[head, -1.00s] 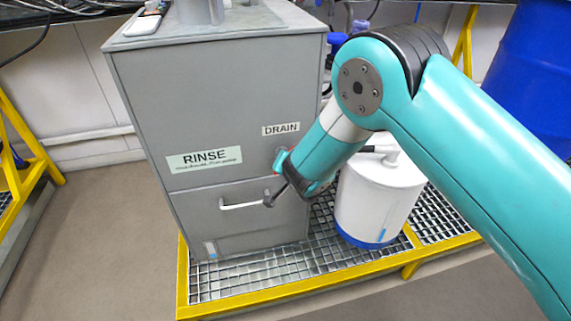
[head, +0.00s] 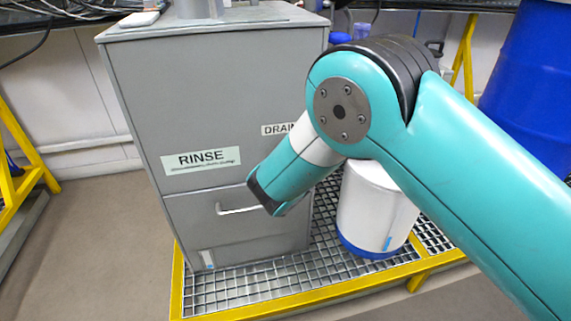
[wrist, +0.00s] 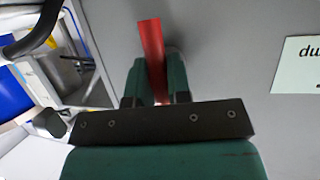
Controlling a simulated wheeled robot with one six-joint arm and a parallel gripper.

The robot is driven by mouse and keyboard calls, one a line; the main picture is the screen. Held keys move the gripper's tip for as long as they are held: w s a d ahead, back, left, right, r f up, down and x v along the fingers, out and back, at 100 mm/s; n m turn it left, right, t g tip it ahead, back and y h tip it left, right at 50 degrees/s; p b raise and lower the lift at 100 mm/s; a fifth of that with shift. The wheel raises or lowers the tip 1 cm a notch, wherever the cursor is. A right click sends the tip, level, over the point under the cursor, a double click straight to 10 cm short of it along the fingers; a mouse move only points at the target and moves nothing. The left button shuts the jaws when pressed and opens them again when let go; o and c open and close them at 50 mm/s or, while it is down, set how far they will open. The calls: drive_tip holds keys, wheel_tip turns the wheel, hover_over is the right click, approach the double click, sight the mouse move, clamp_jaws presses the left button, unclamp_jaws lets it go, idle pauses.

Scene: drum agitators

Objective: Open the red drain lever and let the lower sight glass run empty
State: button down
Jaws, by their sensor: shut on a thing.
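The red drain lever (wrist: 151,45) shows in the wrist view as a flat red bar against the grey cabinet face. My gripper (wrist: 157,85) is shut on it, with a green finger on each side. In the head view my teal arm hides the lever and fingertips, in front of the grey cabinet (head: 225,100) below the partly covered DRAIN label (head: 276,129).
A white handle (head: 236,210) and a RINSE label (head: 201,160) are on the cabinet front. A white container with a blue base (head: 370,220) stands on the yellow-edged grating (head: 270,283), right of the cabinet. A blue drum (head: 535,80) is at the far right.

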drive_tip(key=shift+f, duration=0.1)
idle(0.3)
drive_tip(key=c, duration=1.1)
unclamp_jaws()
drive_tip(key=v, duration=1.7)
drive_tip(key=shift+s+r, duration=0.2)
